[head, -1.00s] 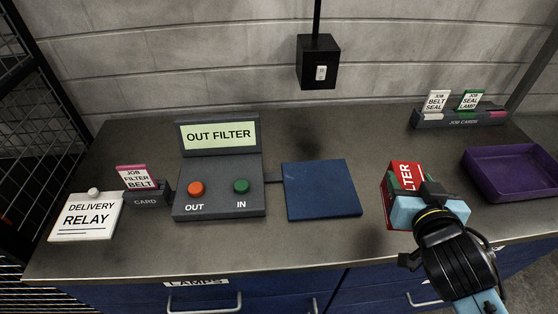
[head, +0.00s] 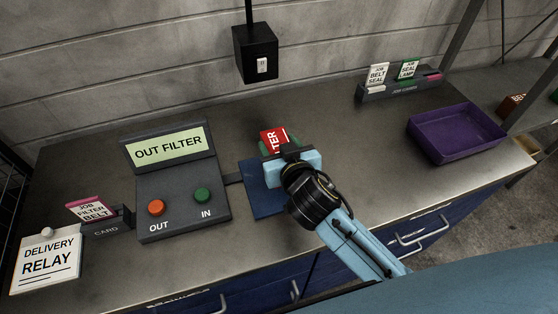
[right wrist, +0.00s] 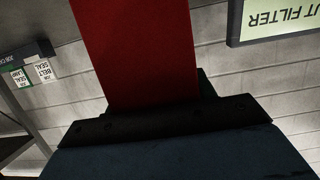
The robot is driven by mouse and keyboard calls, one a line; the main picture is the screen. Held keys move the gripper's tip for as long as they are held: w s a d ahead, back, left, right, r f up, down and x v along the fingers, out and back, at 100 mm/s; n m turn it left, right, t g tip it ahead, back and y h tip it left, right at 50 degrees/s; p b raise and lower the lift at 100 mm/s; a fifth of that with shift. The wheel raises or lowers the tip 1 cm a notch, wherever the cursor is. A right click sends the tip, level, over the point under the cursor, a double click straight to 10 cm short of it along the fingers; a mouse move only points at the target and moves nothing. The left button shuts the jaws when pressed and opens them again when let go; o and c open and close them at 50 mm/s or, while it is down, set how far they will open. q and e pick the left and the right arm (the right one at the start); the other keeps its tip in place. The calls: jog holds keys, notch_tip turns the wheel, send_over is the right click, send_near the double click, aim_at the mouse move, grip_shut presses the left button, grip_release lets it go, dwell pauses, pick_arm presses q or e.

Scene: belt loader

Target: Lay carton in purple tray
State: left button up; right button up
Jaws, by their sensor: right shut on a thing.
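The red carton (head: 273,139), with partly hidden white lettering, is held in my right gripper (head: 284,151) above the blue pad's far part. The carton fills the middle of the right wrist view (right wrist: 135,50), where the gripper's dark jaw (right wrist: 165,122) shows against it. Whether the carton touches the pad is hidden behind the gripper. The purple tray (head: 465,152) stands on the counter at the right and looks empty. It lies to the right of my right gripper, well apart from it. My left gripper is not in view.
The blue pad (head: 262,202) sits beside the console (head: 180,200) reading OUT FILTER. A job-card holder (head: 400,90) stands behind the tray's left side. A DELIVERY RELAY sign (head: 47,264) is at the far left. Counter between pad and tray is clear.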

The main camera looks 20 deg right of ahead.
jog(key=shift+f+b, duration=0.35)
jog(key=shift+f, duration=1.75)
jog(key=shift+f, duration=0.25)
jog(key=o, duration=1.3)
jog(key=shift+r, duration=0.15)
